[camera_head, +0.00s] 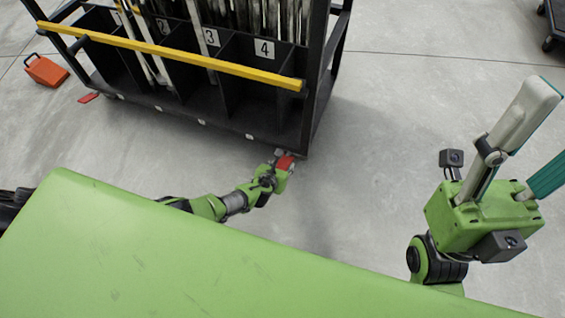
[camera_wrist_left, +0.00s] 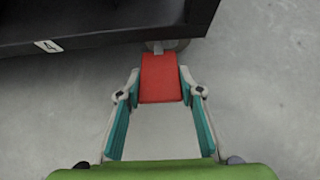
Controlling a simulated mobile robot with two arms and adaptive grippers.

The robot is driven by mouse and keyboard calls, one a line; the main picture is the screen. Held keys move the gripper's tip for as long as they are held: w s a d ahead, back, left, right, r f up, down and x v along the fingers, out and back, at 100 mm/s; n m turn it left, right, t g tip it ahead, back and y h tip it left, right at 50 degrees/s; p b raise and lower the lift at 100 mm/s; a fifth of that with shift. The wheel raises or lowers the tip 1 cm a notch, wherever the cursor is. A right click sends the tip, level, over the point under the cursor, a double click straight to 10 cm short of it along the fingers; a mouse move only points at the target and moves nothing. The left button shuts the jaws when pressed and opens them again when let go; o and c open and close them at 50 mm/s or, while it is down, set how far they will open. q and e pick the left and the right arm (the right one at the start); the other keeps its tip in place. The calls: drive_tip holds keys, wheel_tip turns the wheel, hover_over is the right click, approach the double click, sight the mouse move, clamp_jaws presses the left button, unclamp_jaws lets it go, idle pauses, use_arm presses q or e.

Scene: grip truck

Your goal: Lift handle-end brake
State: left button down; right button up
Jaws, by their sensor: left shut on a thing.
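The brake pedal (camera_head: 285,162) is a small red plate low at the near right corner of the black cart (camera_head: 250,128). My left gripper (camera_head: 280,168) reaches down to it and is shut on it. In the left wrist view the red brake pedal (camera_wrist_left: 161,78) lies between the two fingertips of my left gripper (camera_wrist_left: 161,88), with the caster partly hidden behind it under the cart edge (camera_wrist_left: 100,40). My right gripper (camera_head: 545,135) is raised at the right, its two fingers spread apart and nothing between them.
A yellow bar (camera_head: 180,59) runs along the cart's near side, above numbered bins holding long poles. Another red pedal (camera_head: 88,98) sticks out at the cart's left end. An orange box (camera_head: 46,71) stands on the floor at the left. The floor (camera_head: 385,120) right of the cart is clear.

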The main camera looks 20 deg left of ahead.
idle(0.5)
use_arm(q)
drive_tip(key=c, duration=1.4)
unclamp_jaws()
drive_tip(key=shift+r, duration=0.1)
drive_tip(key=shift+v, duration=5.95)
drive_tip(key=shift+r, duration=0.1)
